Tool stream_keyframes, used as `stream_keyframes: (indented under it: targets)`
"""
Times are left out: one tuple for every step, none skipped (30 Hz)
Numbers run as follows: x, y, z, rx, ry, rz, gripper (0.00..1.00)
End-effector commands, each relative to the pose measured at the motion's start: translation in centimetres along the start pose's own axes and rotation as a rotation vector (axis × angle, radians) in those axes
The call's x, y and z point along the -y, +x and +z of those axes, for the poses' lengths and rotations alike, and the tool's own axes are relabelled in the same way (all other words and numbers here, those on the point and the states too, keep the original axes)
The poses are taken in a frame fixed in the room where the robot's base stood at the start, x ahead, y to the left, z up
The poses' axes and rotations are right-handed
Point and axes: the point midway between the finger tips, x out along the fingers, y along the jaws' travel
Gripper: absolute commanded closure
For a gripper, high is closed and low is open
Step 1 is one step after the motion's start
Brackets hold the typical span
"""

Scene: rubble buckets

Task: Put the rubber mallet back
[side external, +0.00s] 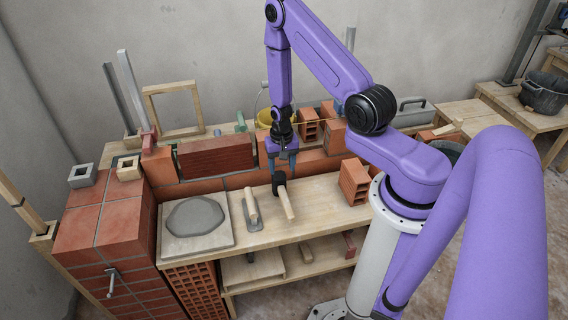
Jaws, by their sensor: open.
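The rubber mallet (286,201) lies on the wooden bench, with its dark head towards the back and its pale wooden handle towards the front. My gripper (282,170) points down just above and behind the mallet's head. Its jaws are open; I cannot tell from this view whether the fingers are around the head or only near it. A trowel or float with a wooden handle (252,207) lies just left of the mallet.
A mortar board (170,243) with a grey mortar patch lies left on the bench (332,213). A hollow brick (353,181) stands to the right. A low brick wall (214,184) runs behind.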

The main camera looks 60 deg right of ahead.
Motion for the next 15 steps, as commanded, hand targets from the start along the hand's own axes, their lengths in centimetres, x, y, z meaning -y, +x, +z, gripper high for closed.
stream_keyframes:
  targets:
    - [0.1, -0.3, 0.0, -0.001, -0.008, 0.0, 0.42]
    - [0.3, -0.5, 0.0, -0.001, -0.017, -0.001, 0.42]
    - [0.7, -0.9, 0.1, -0.002, -0.036, -0.001, 0.42]
    - [1.0, -1.3, 0.1, -0.003, -0.055, -0.002, 0.42]
    - [1.5, -1.8, 0.2, -0.005, -0.079, -0.003, 0.42]
    - [2.2, -2.6, 0.4, -0.005, -0.118, -0.003, 0.42]
    - [2.8, -3.2, 0.5, -0.008, -0.153, -0.005, 0.42]
    - [3.4, -4.0, 0.8, -0.009, -0.19, -0.005, 0.42]
    - [4.2, -5.0, 1.2, -0.009, -0.242, -0.006, 0.42]
    - [4.9, -5.8, 1.6, -0.01, -0.285, -0.007, 0.42]
    - [5.5, -6.6, 2.0, -0.011, -0.325, -0.008, 0.42]
    - [6.2, -7.6, 2.7, -0.011, -0.379, -0.008, 0.42]
    - [6.7, -8.4, 3.2, -0.011, -0.419, -0.009, 0.42]
    - [7.2, -9.2, 3.8, -0.012, -0.46, -0.01, 0.42]
    - [7.7, -10.2, 4.6, -0.013, -0.514, -0.01, 0.42]
